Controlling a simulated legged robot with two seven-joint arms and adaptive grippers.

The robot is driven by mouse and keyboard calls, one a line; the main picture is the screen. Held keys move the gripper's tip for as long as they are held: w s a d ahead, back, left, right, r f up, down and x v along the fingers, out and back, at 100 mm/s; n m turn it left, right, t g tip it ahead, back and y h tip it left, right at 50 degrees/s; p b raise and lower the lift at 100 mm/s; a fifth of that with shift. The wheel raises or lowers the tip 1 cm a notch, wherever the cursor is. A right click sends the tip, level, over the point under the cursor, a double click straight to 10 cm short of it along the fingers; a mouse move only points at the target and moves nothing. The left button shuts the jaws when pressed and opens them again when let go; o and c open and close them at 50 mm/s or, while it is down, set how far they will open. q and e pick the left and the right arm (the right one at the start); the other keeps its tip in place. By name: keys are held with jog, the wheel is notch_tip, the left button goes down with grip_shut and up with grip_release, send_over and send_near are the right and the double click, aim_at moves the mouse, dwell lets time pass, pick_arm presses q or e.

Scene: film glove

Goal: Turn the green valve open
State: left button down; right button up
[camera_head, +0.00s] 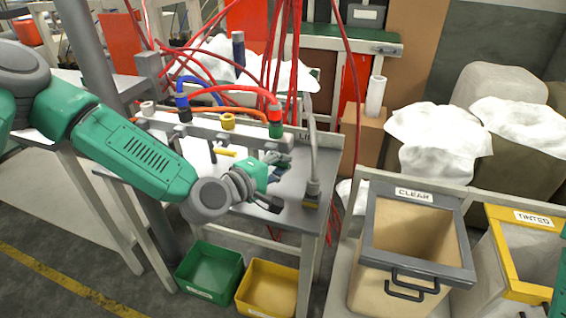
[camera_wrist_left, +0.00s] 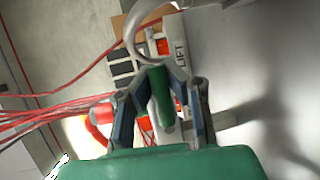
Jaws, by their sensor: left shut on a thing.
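The green valve (camera_head: 276,130) sits at the right end of the pale manifold rail, under a red hose. In the left wrist view its green handle (camera_wrist_left: 157,88) stands between my fingers. My left gripper (camera_head: 277,168) reaches in just below the rail, over the grey bench top. In the left wrist view the gripper (camera_wrist_left: 160,78) is shut on the green handle, with a finger on each side. In the head view the fingers partly hide the grip. My right gripper is not in view.
A yellow valve (camera_head: 228,121) sits further left on the rail (camera_head: 200,127). A grey hose (camera_head: 313,150) hangs right of the green valve. Red hoses run above. Green (camera_head: 209,270) and yellow (camera_head: 268,287) bins stand below the bench. A CLEAR bin (camera_head: 412,240) stands to the right.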

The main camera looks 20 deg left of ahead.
pick_arm(q)
jog(key=shift+s+d+f+m+g+y+p, duration=0.1)
jog(key=shift+s+f+m+g+y+p, duration=0.2)
jog(key=shift+m+p, duration=0.35)
jog(key=shift+w+a+f+m+y+p, duration=0.1)
jog(key=shift+a+f+m+y+p, duration=0.1)
jog(key=shift+f+m+y+p, duration=0.55)
jog(key=shift+a+f+m+g+y+p, duration=0.1)
jog(key=shift+a+m+g+y+p, duration=0.15)
jog(key=shift+m+p, duration=0.3)
jog(key=shift+f+m+g+y+p, duration=0.15)
jog(key=shift+m+y+p, duration=0.15)
jog(key=shift+m+p, duration=0.25)
jog(key=shift+a+f+m+y+p, duration=0.35)
jog(key=shift+m+y+p, duration=0.35)
jog(key=shift+m, duration=0.1)
jog(key=shift+a+f+m+y+p, duration=0.35)
jog(key=shift+a+m+y+p, duration=0.2)
jog(key=shift+m+y, duration=0.5)
jog(key=shift+a+f+m+y+p, duration=0.15)
jog(key=shift+a+m+y, duration=0.3)
jog(key=shift+m, duration=0.35)
jog(key=shift+a+f+m+y+p, duration=0.15)
jog(key=shift+a+m+y, duration=0.3)
jog(key=shift+m, duration=0.3)
jog(key=shift+y, duration=0.25)
